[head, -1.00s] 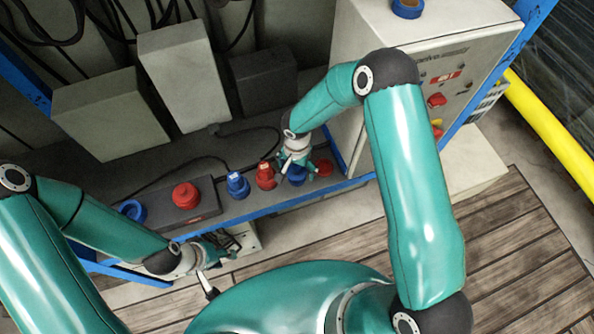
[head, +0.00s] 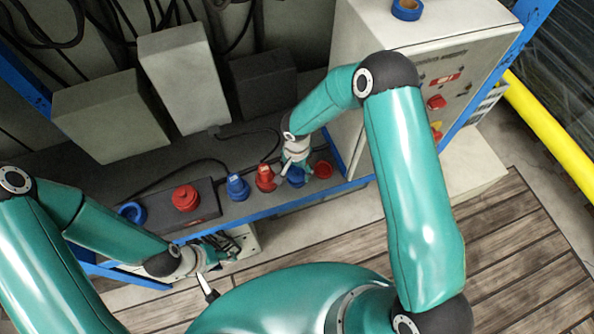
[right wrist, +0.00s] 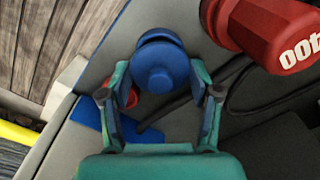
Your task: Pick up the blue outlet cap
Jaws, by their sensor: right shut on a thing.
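The blue outlet cap (head: 296,178) sits near the front edge of the grey shelf, just left of the cabinet. My right gripper (head: 295,168) reaches down to it from above. In the right wrist view the round blue cap (right wrist: 160,72) lies between the two fingers, and the gripper (right wrist: 160,82) is shut on it. I cannot tell whether it is clear of the shelf. My left gripper (head: 222,254) is low at the left, beside the shelf front and away from the cap. Its fingers are too small to read.
A red plug (head: 265,178) and a blue plug (head: 237,187) stand left of the cap. A red round part (head: 322,169) is close on its right. A dark box with a red knob (head: 186,197) and a blue ring (head: 132,212) lie further left. The cabinet (head: 372,110) rises at right.

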